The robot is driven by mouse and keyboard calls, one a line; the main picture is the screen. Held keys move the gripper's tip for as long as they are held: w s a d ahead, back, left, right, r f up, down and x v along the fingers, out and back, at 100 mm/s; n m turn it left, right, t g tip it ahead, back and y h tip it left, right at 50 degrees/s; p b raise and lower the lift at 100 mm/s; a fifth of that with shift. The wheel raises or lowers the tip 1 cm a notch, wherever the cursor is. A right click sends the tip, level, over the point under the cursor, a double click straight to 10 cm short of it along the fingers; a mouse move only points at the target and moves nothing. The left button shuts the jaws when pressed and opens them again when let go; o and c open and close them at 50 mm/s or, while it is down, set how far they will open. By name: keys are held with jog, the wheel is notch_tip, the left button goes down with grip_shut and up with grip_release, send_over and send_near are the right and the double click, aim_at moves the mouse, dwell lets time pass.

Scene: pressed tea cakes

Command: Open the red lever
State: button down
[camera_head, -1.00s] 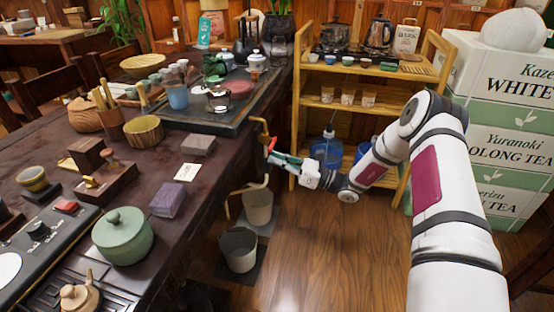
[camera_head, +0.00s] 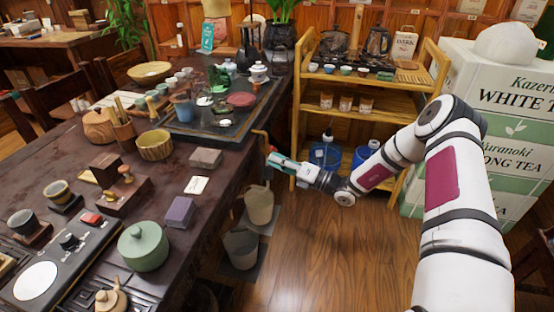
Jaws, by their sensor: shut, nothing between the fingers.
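A brass-coloured pipe or tap (camera_head: 262,140) sticks out from the right side of the dark tea table, above two buckets. My gripper (camera_head: 271,160) is at the right end of my view of the table edge, just beside and below this pipe. Its teal fingers are shut and hold nothing. I cannot clearly make out a red lever there; it may be hidden by the fingers. Whether the fingers touch the pipe is too small to tell.
Tea boxes (camera_head: 505,130) are stacked at right. Wooden floor (camera_head: 325,250) is clear in front.

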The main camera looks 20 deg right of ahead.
jog(key=r+m+p, duration=0.1)
jog(key=m, duration=0.1)
jog(key=w+r+m+h+p, duration=0.1)
jog(key=m, duration=0.1)
jog(key=r+m, duration=0.1)
jog(key=m, duration=0.1)
jog(key=shift+w+d+h+p, duration=0.2)
jog(key=shift+d+h+p, duration=0.2)
jog(key=shift+f, duration=0.1)
jog(key=shift+s, duration=0.1)
jog(key=p, duration=0.2)
send_near(273, 148)
jog(key=s, duration=0.1)
jog(key=s+f, duration=0.1)
jog(key=s, duration=0.2)
jog(key=shift+s+a+f, duration=0.1)
jog(key=shift+a+f, duration=0.15)
jog(key=shift+r, duration=0.1)
